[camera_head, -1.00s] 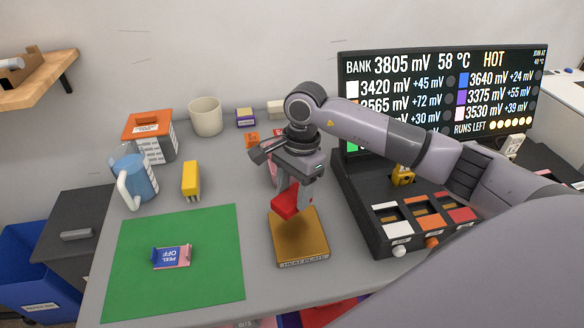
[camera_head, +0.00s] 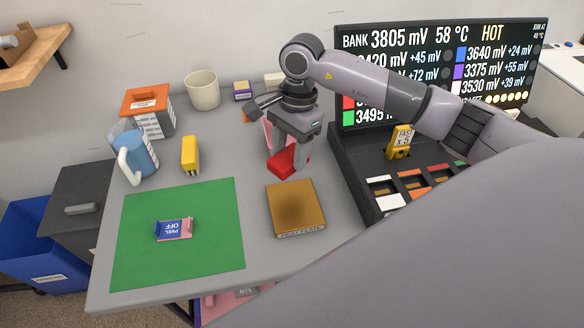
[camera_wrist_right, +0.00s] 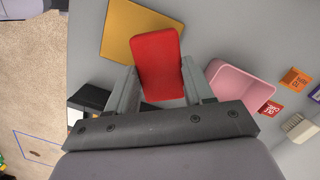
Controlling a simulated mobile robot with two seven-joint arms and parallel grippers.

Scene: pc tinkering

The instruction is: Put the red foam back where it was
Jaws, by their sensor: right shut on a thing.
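The red foam (camera_head: 284,160) is a small red block held between the fingers of my right gripper (camera_head: 288,150). It hangs above the grey table, just behind the heat plate in the head view. In the right wrist view the red foam (camera_wrist_right: 160,64) fills the gap between the two fingers (camera_wrist_right: 160,85). The brown heat plate (camera_head: 296,208) is bare on top. It also shows in the right wrist view (camera_wrist_right: 118,38), partly behind the foam. A pink bin (camera_wrist_right: 240,84) lies beside the gripper there; the arm mostly hides it in the head view. My left gripper is not in view.
A black slotted unit (camera_head: 355,170) and display (camera_head: 440,62) are at right.

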